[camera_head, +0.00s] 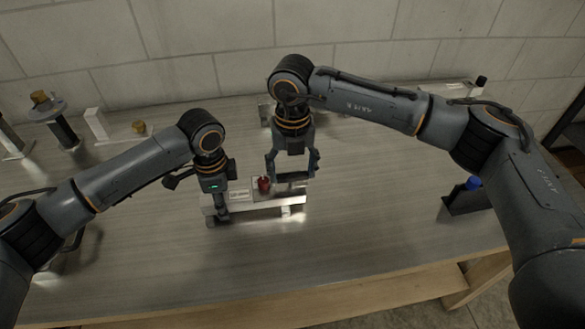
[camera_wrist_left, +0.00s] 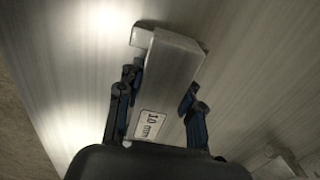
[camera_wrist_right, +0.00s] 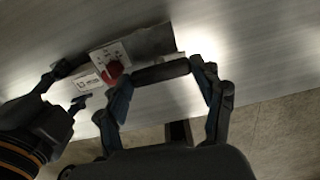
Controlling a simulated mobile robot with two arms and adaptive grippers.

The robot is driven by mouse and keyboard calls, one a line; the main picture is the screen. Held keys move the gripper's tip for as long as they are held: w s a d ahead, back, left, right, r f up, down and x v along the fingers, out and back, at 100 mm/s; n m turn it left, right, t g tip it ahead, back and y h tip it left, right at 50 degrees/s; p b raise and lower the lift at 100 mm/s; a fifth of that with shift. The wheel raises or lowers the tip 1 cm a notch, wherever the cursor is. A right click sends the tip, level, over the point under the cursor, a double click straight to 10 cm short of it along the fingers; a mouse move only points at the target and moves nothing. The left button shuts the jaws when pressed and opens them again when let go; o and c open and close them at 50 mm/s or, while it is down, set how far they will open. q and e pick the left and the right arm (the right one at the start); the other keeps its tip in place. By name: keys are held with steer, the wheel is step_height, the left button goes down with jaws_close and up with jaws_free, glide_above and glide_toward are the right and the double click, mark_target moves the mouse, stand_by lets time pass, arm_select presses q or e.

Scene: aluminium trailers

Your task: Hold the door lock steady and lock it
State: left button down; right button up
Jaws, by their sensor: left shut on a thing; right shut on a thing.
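The door lock (camera_head: 285,213) is a metal assembly on the table, with a white label and a red knob (camera_head: 264,184). In the left wrist view its metal block (camera_wrist_left: 172,62) carries a "10 mm" label. My left gripper (camera_head: 221,210) is shut on the left end of the lock, one finger on each side of the block. My right gripper (camera_head: 292,178) is shut on a dark handle (camera_wrist_right: 160,73) of the lock, to the right of the red knob. The fingers hide part of the lock.
Dark posts with knobs (camera_head: 63,132) and a white block (camera_head: 96,124) stand at the left. The table's front (camera_head: 270,265) is clear. A pale wall stands behind.

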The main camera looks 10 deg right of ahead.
mark_target(293, 174)
steer(key=shift+f, duration=0.1)
steer(key=o, duration=1.2)
steer(key=shift+c, duration=0.2)
step_height(293, 174, up, 12)
arm_select(q)
steer(key=c, duration=0.8)
jaws_free()
